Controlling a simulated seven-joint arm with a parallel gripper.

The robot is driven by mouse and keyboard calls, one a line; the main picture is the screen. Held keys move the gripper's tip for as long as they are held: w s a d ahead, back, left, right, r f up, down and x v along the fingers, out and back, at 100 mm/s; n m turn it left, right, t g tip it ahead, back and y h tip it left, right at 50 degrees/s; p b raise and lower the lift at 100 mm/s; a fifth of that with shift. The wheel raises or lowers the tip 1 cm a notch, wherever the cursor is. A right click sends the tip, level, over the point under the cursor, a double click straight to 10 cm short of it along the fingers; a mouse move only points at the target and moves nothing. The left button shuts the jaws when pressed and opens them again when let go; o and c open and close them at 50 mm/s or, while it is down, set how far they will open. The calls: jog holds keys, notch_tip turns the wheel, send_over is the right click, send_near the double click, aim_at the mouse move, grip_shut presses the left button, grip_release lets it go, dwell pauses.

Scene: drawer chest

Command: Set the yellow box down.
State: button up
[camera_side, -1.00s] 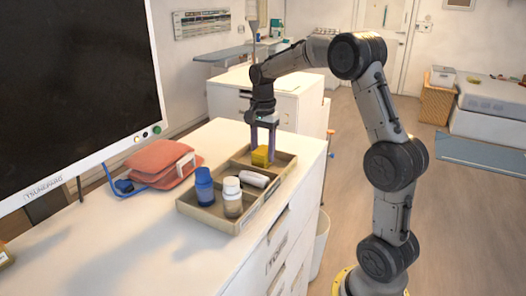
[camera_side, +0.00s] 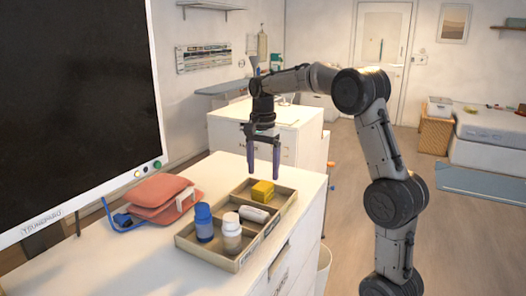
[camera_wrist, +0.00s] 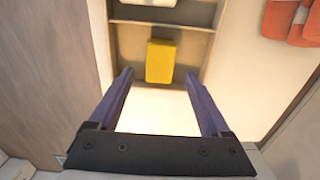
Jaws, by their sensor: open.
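The yellow box (camera_side: 262,192) sits in the far part of a beige compartment tray (camera_side: 187,238) on the white chest top. It also shows in the wrist view (camera_wrist: 160,61), in a tray compartment close to a divider. My gripper (camera_side: 264,176) is open and empty above the box, with its two purple fingers pointing down and a gap to the box. In the wrist view the gripper (camera_wrist: 163,102) has its fingers spread wide, and the box lies beyond their tips.
The tray also holds a blue bottle (camera_side: 203,222), a white-capped bottle (camera_side: 231,233) and a white roll-like item (camera_side: 254,214). A red folded pouch (camera_side: 160,197) lies left of the tray. A large monitor (camera_side: 75,100) stands at the left. Chest top in front is clear.

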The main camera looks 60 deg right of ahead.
aim_at(263, 185)
notch_tip(263, 185, up, 6)
jog(key=s+a+r+n+t, duration=0.2)
jog(key=s+a+n, duration=0.6)
jog(key=a, duration=0.3)
jog(key=s+a+f+n+t, duration=0.3)
jog(key=s+a+f+n, duration=0.5)
jog(key=s, duration=0.5)
jog(key=shift+a+f+n+t, duration=0.35)
jog(key=shift+f+n, duration=0.2)
jog(key=shift+n, duration=0.55)
